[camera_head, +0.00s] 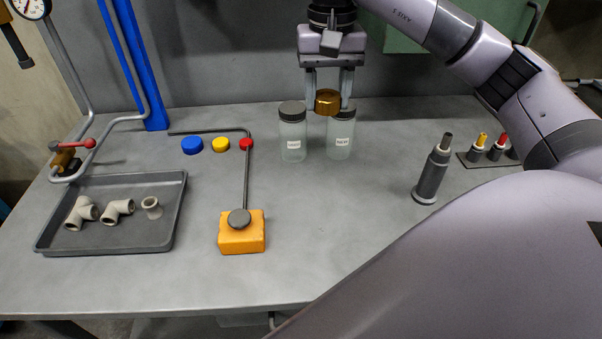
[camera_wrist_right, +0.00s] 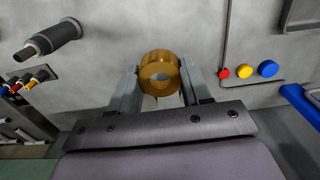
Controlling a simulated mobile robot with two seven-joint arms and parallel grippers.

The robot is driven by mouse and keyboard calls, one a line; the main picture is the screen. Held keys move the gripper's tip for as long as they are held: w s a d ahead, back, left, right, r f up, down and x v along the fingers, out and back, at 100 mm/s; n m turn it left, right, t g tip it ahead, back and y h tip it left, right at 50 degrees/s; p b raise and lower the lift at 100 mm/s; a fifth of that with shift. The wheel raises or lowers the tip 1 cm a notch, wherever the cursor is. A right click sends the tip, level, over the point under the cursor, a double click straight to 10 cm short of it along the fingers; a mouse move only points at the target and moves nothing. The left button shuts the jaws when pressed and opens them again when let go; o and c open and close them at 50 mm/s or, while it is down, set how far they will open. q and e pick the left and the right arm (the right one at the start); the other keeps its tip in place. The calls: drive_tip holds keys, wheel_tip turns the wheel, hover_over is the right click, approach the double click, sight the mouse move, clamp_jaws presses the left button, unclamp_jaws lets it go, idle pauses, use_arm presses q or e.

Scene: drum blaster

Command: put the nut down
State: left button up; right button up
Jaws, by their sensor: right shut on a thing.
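The nut (camera_head: 327,98) is a thick brass-coloured ring. My right gripper (camera_head: 328,104) is shut on it, with one finger on each side. In the head view the nut is held above the table, overlapping the space between two clear jars. In the right wrist view the nut (camera_wrist_right: 160,66) sits between the fingertips of my right gripper (camera_wrist_right: 160,78), its hole partly visible. Whether the nut touches a jar cannot be told. My left gripper is not in view.
The left jar (camera_head: 292,138) has a dark lid; the right jar (camera_head: 340,140) is partly covered by gripper and nut. A grey tray (camera_head: 110,247) with pipe fittings, an orange block (camera_head: 241,240) with a bent rod, and a dark cylinder (camera_head: 432,175) stand on the table. The front middle is clear.

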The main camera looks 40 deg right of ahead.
drive_tip(key=b, duration=0.4)
approach(321, 190)
drive_tip(key=shift+f, duration=3.05)
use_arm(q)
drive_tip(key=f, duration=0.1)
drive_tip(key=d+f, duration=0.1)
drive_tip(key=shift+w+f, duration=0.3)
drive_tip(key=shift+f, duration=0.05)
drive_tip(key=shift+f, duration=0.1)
use_arm(e)
drive_tip(key=shift+f+b, duration=0.5)
drive_tip(key=shift+b, duration=0.05)
drive_tip(key=o, duration=1.2)
drive_tip(key=shift+r, duration=0.1)
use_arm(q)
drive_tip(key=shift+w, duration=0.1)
